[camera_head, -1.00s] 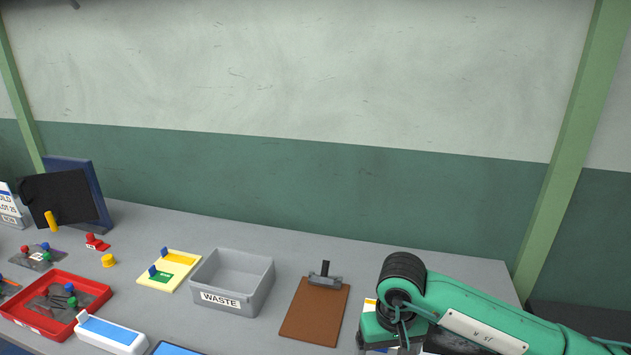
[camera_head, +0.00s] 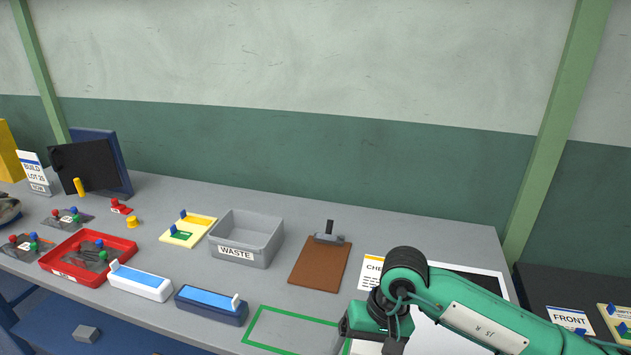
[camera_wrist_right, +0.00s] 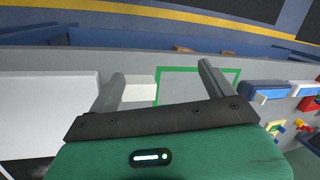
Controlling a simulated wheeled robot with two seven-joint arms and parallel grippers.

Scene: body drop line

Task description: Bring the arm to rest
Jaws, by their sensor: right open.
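My right arm, green with black joints, comes in from the right in the head view, with its wrist over the front right of the bench (camera_head: 400,222). The fingers of my right gripper are hidden there. In the right wrist view, my right gripper (camera_wrist_right: 162,82) has its two grey fingers wide apart with nothing held between them. My left gripper is in neither view.
A grey WASTE bin (camera_head: 247,238), brown clipboard (camera_head: 318,265), red tray (camera_head: 88,258), white box (camera_head: 140,282) and blue box (camera_head: 210,304) stand along the bench. The green-outlined area (camera_head: 295,312) at the front is partly visible and bare. A FRONT sign (camera_head: 568,319) is at far right.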

